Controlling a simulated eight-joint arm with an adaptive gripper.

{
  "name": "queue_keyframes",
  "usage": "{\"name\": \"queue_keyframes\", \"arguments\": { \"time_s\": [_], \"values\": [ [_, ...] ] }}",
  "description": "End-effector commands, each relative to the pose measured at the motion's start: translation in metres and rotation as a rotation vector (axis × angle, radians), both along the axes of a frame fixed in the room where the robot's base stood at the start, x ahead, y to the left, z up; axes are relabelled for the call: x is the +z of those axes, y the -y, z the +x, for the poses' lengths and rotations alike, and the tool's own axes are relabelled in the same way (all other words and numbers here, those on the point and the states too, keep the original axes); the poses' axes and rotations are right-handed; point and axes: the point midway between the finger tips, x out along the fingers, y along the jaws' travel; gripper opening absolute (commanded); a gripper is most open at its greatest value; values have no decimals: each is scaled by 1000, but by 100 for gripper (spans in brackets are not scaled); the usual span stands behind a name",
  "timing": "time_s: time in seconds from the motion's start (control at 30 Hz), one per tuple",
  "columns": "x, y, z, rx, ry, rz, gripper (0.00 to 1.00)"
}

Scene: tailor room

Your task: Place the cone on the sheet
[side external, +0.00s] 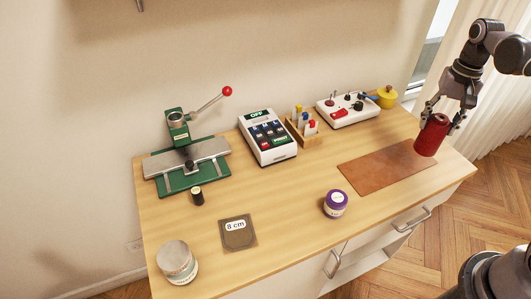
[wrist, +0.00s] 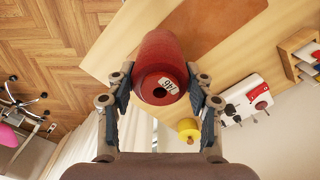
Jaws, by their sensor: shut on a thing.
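The sheet lies flat near the table's right front edge. My gripper (side external: 438,117) is shut on the cone and holds it roughly upright, slightly tilted. In the wrist view, the cone (wrist: 162,68) is between the two fingers of my gripper (wrist: 160,92), with its hole and a small white label facing the camera. Part of the sheet (wrist: 112,52) shows behind the cone there.
A purple-lidded jar (side external: 336,203) stands left of the sheet.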

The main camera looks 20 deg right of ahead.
Motion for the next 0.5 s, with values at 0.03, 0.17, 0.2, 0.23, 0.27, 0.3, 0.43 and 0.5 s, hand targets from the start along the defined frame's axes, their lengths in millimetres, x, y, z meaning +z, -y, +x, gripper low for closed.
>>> {"name": "queue_keyframes", "arguments": {
  "time_s": [0.03,0.17,0.2,0.23,0.27,0.3,0.43,0.5],
  "values": [
    [-7,-8,9,5,0,0,16],
    [-22,-26,26,5,0,0,16],
    [-26,-31,31,5,0,0,16],
    [-29,-35,34,4,0,0,16],
    [-31,-38,37,4,0,0,16],
    [-34,-41,40,4,0,0,16],
    [-39,-47,46,2,0,0,16],
    [-42,-48,48,1,0,0,16]
  ]
}}
